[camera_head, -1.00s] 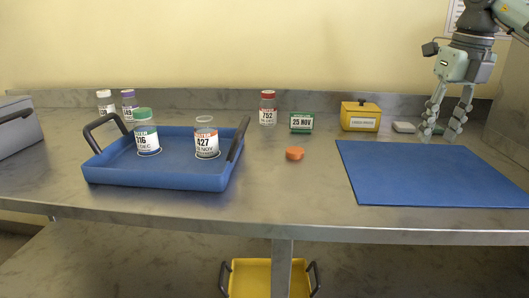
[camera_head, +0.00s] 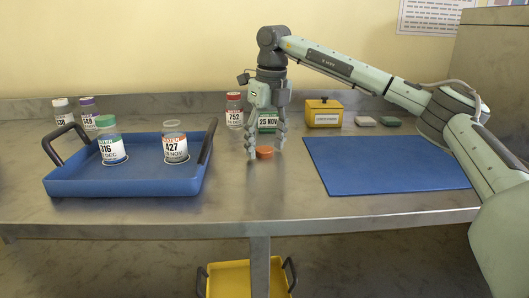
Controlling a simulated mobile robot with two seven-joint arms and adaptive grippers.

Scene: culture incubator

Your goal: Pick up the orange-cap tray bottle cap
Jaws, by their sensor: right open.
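The orange cap (camera_head: 264,152) lies on the steel bench, to the right of the blue tray (camera_head: 120,184). My right gripper (camera_head: 265,150) points down over the cap, open, with its fingers on either side of it. Whether the fingers touch the cap I cannot tell. The uncapped bottle with an orange label (camera_head: 175,148) stands upright in the tray, next to a green-capped bottle (camera_head: 111,147). My left gripper is not in view.
A red-capped bottle (camera_head: 234,112) and a green date block (camera_head: 268,122), partly hidden by my gripper, stand behind. A yellow box (camera_head: 323,114) is at the back. A blue mat (camera_head: 385,170) lies to the right. A yellow tray (camera_head: 240,275) sits below the bench.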

